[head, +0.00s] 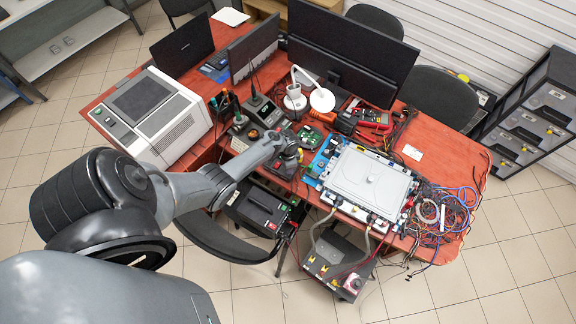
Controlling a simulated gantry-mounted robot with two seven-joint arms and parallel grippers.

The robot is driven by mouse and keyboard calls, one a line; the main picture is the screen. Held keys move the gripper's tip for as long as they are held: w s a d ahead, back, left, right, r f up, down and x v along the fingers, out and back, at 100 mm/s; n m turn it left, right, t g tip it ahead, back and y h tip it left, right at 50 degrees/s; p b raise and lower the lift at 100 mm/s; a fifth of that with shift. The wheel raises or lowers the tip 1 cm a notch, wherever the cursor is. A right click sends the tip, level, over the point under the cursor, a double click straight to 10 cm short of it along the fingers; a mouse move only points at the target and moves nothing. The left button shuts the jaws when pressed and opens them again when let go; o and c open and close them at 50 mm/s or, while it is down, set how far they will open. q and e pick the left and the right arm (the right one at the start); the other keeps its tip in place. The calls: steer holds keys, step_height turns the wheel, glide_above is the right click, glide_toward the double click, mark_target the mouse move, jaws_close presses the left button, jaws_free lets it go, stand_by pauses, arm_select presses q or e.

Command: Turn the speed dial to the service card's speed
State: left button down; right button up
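A black unit (338,246) stands below the table's front edge, with hoses running up to a flat grey plate (368,182) on the table. A small red and pale round part (352,284) at its front right may be the speed dial; its setting is too small to read. My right gripper is out of view.
The red table (450,155) is crowded with monitors (350,60), a beige instrument (150,115), tools and a tangle of wires (450,210). A black box (262,208) stands left of the unit. Tiled floor is clear at the front right.

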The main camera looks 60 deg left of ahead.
arm_select(q)
steer(key=shift+m, duration=0.3)
steer(key=c, duration=0.9)
jaws_free()
steer(key=shift+r, duration=0.1)
steer(key=shift+r, duration=0.25)
step_height(320, 180, up, 10)
steer(key=p, duration=0.3)
